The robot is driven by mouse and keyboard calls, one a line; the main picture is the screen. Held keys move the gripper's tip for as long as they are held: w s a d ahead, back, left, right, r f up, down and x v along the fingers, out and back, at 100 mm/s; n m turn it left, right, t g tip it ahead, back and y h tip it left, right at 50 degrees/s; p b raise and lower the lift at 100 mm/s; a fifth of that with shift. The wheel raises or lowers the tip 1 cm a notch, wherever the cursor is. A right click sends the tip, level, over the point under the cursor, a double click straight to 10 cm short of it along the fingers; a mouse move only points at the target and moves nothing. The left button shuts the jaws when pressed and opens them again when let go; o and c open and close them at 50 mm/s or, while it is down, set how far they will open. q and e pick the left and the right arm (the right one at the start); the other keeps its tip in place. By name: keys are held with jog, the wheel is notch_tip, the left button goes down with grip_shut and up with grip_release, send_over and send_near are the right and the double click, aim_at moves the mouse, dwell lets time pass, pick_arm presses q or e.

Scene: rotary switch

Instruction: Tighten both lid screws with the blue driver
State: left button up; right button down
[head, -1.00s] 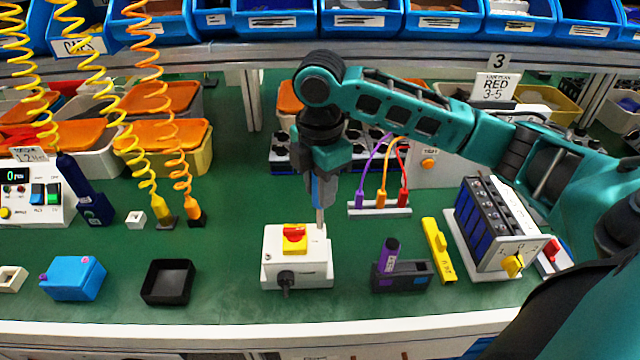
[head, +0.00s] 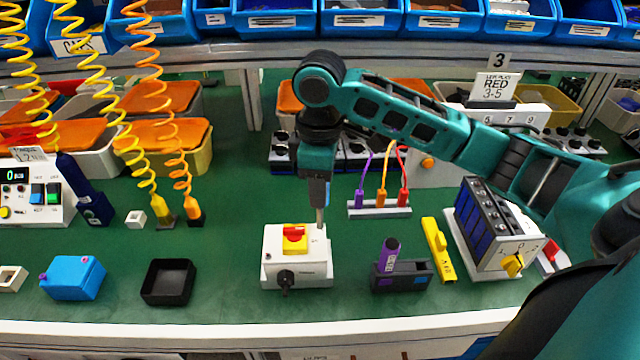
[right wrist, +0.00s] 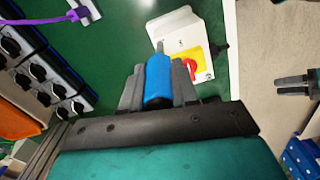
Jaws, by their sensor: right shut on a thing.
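The white switch box (head: 297,268) with a yellow plate and red rotary knob (head: 294,234) stands near the table's front edge. My right gripper (head: 318,182) points down above its back right corner. It is shut on the blue driver (right wrist: 158,80), whose handle is upright between the fingers in the right wrist view. The driver's shaft (head: 320,216) reaches down to that corner of the lid; the screw under the tip is hidden. A small dark two-fingered shape, apparently my left gripper (right wrist: 295,84), shows parted at the right edge of the right wrist view.
A black tray (head: 168,300) and a blue box (head: 74,278) stand to the left. A holder with a purple piece (head: 390,255), a yellow bar (head: 438,248) and a module rack (head: 490,262) stand to the right. A cable strip (head: 380,212) lies behind.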

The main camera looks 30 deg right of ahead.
jog(key=shift+m, duration=1)
jog(key=shift+m, duration=0.5)
jog(key=shift+r, duration=3)
jog(key=shift+a, duration=0.1)
